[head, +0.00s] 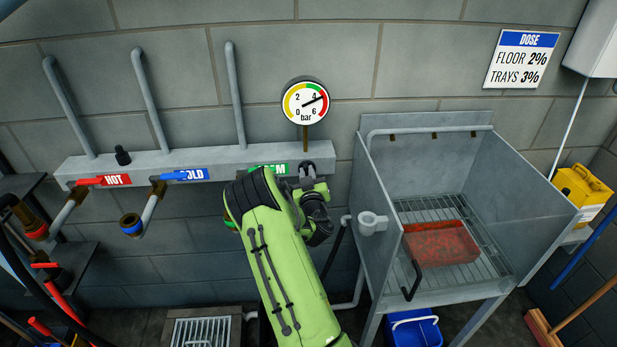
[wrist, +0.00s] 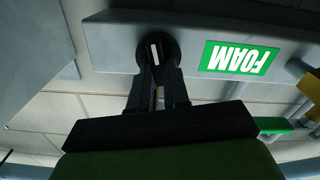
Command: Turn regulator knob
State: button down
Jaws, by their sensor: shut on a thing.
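The regulator knob (wrist: 154,48) is a round black knob with a white mark, on the underside or front of the grey manifold, beside the green FOAM label (wrist: 240,59). My gripper (wrist: 158,72) is shut on the knob in the wrist view, one black finger on each side of it. In the head view my green arm covers part of the FOAM label (head: 281,169), and my gripper (head: 308,172) reaches the manifold's right end; the knob is mostly hidden there. The pressure gauge (head: 306,102) stands above, its needle pointing up and right near 4 bar, by the green and red zones.
The grey manifold (head: 222,161) carries a red HOT lever (head: 103,181) and a blue COLD lever (head: 159,188) at left. A metal sink (head: 371,210) with a red tray (head: 441,244) stands close at right. A blue bucket (head: 414,332) sits below it.

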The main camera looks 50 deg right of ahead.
jog(key=shift+w+a+f+n+b, duration=0.15)
jog(key=shift+n+b, duration=0.15)
jog(key=shift+n, duration=1.8)
jog(key=shift+w+a+f+n+b, duration=0.15)
jog(key=shift+n+b, duration=0.1)
jog(key=shift+n, duration=1.85)
jog(key=shift+r, duration=0.1)
jog(key=c, duration=1.1)
grip_release()
